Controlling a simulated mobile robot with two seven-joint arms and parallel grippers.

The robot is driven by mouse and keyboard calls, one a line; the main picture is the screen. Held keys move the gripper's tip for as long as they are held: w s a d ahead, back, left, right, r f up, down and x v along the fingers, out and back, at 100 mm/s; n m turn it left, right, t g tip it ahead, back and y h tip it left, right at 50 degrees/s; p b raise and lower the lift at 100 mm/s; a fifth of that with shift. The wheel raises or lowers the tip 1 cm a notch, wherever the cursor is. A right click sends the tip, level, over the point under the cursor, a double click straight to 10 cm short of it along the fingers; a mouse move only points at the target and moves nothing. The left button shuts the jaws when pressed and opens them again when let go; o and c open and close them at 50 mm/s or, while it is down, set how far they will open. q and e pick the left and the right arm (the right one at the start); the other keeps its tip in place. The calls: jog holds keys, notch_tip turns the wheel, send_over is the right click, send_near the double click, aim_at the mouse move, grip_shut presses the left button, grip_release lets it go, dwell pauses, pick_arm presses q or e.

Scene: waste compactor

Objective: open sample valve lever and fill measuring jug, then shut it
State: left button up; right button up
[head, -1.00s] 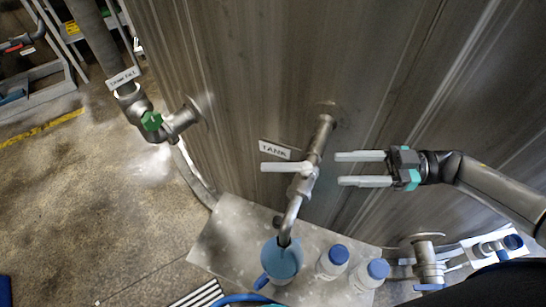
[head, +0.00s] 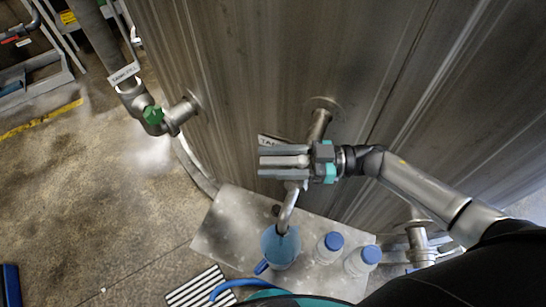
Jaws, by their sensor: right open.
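The sample valve lever (head: 284,161) is a pale bar pointing left from the tank's sample pipe. My right gripper (head: 266,162) comes from the right and is open, with one finger above and one below the lever in the picture. The gripper's body hides the valve body; I cannot tell if the fingers touch the lever. The blue measuring jug (head: 282,252) stands upright under the bent spout (head: 288,211), its handle at lower left. I cannot make out any liquid level in it. My left gripper is not in view.
The jug stands on a grey metal shelf (head: 222,232) beside two white bottles with blue caps (head: 328,248) (head: 362,261). A blue hose (head: 230,284) and floor grate (head: 199,289) are below.

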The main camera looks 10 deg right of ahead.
grip_shut()
dwell(0.4)
dwell(1.0)
